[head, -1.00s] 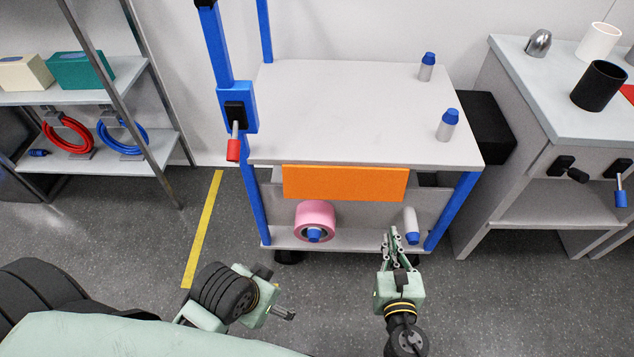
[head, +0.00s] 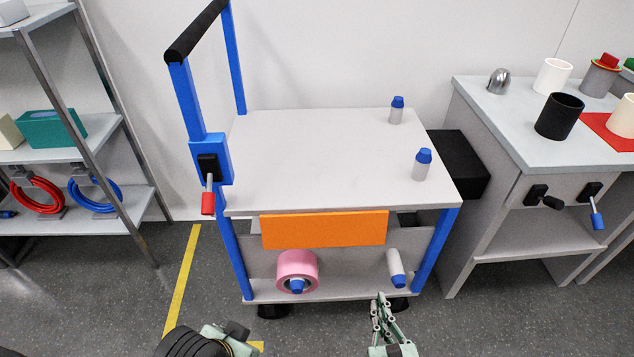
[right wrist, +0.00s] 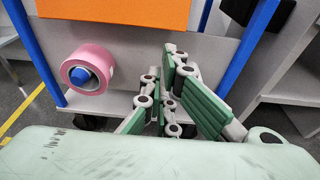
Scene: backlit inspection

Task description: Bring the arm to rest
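My right gripper (head: 382,298) is at the bottom of the head view, in front of the trolley's lower shelf. In the right wrist view its green fingers (right wrist: 160,65) lean together towards the tips, with nothing seen between them. The grippers look apart from the trolley (head: 300,170). My left gripper (head: 232,338) is at the bottom edge of the head view, left of the right one. Only its wrist and part of its body show; its fingers are cut off.
Two bottles stand on top. A bench (head: 490,120) is at right, a shelf rack (head: 95,200) at left. Floor shows between rack and trolley.

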